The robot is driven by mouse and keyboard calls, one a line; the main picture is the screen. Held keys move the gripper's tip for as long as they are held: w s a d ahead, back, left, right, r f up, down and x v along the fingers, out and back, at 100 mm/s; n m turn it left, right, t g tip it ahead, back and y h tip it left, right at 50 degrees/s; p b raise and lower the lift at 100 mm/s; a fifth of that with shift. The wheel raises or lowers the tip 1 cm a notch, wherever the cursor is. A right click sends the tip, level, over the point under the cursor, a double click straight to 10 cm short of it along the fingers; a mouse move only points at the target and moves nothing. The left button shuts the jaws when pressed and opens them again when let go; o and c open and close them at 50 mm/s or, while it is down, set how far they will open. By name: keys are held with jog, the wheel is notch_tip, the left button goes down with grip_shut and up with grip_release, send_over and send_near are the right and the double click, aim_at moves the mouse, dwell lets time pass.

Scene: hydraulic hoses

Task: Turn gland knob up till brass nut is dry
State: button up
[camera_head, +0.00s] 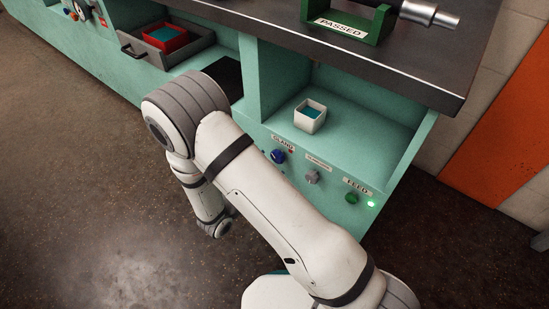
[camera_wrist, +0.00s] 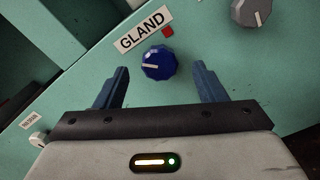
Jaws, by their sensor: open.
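The gland knob (camera_head: 278,156) is blue and sits on the green bench front under the "GLAND" label. In the wrist view the gland knob (camera_wrist: 158,63) shows a pale pointer line, lying nearly level and towards the left. My gripper (camera_wrist: 160,80) is open, with its blue fingers apart on the left and right of the knob. In the head view my arm hides the gripper. I cannot make out a brass nut in either view.
A grey knob (camera_head: 312,177) and a green knob (camera_head: 352,198) labelled "FEED" sit to the right, with a green light (camera_head: 371,204) lit. A white box (camera_head: 309,116) stands on the shelf above. An open drawer (camera_head: 165,45) juts out left.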

jog(key=v, duration=0.3)
jog(key=shift+s+a+p, duration=0.2)
jog(key=shift+s+p, duration=0.05)
jog(key=shift+p, duration=0.1)
